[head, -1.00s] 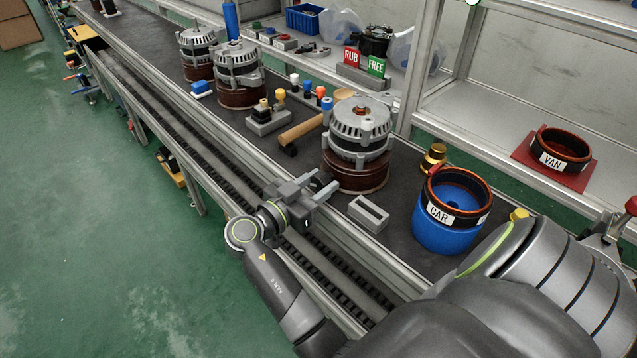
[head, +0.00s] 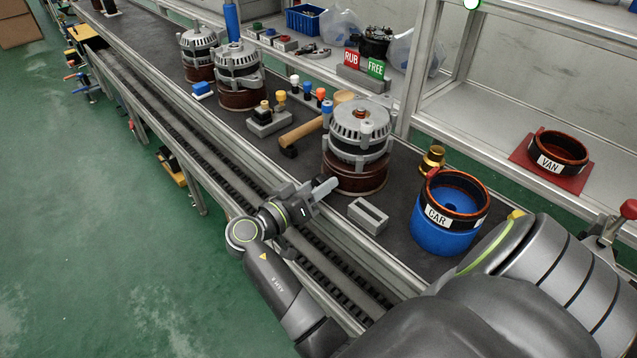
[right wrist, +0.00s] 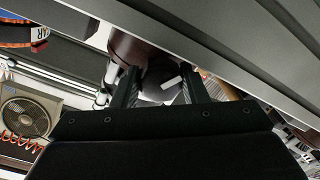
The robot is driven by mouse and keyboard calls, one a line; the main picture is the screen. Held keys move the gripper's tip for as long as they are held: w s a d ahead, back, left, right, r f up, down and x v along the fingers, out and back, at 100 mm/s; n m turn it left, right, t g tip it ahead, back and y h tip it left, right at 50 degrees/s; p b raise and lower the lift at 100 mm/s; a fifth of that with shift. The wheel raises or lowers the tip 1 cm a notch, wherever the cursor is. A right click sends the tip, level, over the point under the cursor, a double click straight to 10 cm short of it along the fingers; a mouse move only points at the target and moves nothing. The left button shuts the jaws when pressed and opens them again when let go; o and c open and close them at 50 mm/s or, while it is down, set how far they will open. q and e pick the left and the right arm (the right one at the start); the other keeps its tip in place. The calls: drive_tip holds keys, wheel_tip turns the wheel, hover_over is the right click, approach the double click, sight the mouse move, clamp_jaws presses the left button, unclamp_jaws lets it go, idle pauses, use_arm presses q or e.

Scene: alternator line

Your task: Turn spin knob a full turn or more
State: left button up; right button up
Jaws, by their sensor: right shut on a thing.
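My right gripper (head: 325,188) is at the front edge of the bench, low beside the nearest alternator (head: 358,135) on its brown round base (head: 352,182). In the right wrist view its two fingers (right wrist: 161,90) stand either side of a dark round knob (right wrist: 158,76) with a pale mark on it, which I take as the spin knob. The gripper is shut on it. In the head view the gripper hides the knob. My left gripper is not in view.
A grey slotted block (head: 368,215) lies just right of the gripper. A blue stand (head: 440,238) holds a ring marked CAR (head: 466,213). A wooden-handled mallet (head: 302,132) lies behind left. A rail (head: 215,160) runs along the bench front.

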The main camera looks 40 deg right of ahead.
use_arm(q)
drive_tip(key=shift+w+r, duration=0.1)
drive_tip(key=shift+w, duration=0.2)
use_arm(e)
drive_tip(key=shift+n, duration=0.5)
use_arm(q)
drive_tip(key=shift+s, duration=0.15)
